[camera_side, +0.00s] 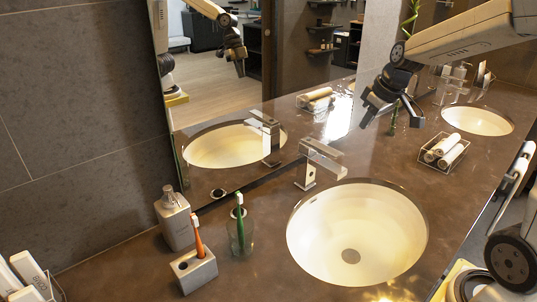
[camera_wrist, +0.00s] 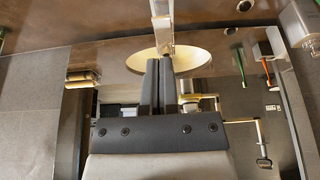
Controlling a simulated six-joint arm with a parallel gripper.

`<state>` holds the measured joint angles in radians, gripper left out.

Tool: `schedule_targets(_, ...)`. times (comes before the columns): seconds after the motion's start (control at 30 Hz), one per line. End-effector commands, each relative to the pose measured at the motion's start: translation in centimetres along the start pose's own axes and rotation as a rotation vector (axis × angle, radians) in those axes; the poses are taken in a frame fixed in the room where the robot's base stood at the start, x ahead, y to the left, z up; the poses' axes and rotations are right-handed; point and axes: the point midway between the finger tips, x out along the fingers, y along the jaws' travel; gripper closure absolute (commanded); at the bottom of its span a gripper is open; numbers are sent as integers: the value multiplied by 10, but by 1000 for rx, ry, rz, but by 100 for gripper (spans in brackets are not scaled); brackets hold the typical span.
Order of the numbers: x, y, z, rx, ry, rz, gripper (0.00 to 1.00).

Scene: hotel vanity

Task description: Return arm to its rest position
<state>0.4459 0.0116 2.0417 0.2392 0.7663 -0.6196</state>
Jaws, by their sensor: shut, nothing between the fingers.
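My gripper (camera_side: 392,100) hangs in the air above the far part of the vanity counter, beyond the faucet, at the upper right of the side view. Its two dark fingers also show in the wrist view (camera_wrist: 159,64), close together, with nothing held. My pale arm reaches in from the right edge. The counter (camera_side: 260,278) is brown and glossy. The near sink (camera_side: 318,248) lies below and nearer than my gripper, apart from it.
A faucet (camera_side: 318,162) stands behind the near sink. A soap dispenser (camera_side: 174,220), an orange toothbrush (camera_side: 199,238) in a grey holder (camera_side: 194,271) and a green toothbrush (camera_side: 239,218) in a glass stand left. Rolled towels (camera_side: 445,152) and a far sink (camera_side: 478,121) lie right. A mirror (camera_side: 215,90) backs the counter.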

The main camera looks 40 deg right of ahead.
Motion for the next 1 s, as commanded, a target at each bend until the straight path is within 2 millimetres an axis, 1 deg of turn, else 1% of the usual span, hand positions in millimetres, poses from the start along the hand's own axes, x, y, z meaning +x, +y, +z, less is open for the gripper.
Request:
schedule_targets(0.1,-6,0,3,0,1,1,100)
schedule_targets(0.3,-9,0,4,-1,0,0,100)
schedule_targets(0.43,-7,-3,6,0,-3,-1,100)
schedule_targets(0.53,1,-11,10,2,-15,-2,100)
schedule_targets(0.67,20,-33,22,12,-40,-3,100)
schedule_targets(0.77,40,-57,38,18,-66,-1,100)
schedule_targets(0.9,67,-95,70,24,-101,3,100)
schedule_targets(1.0,81,-118,95,24,-121,5,100)
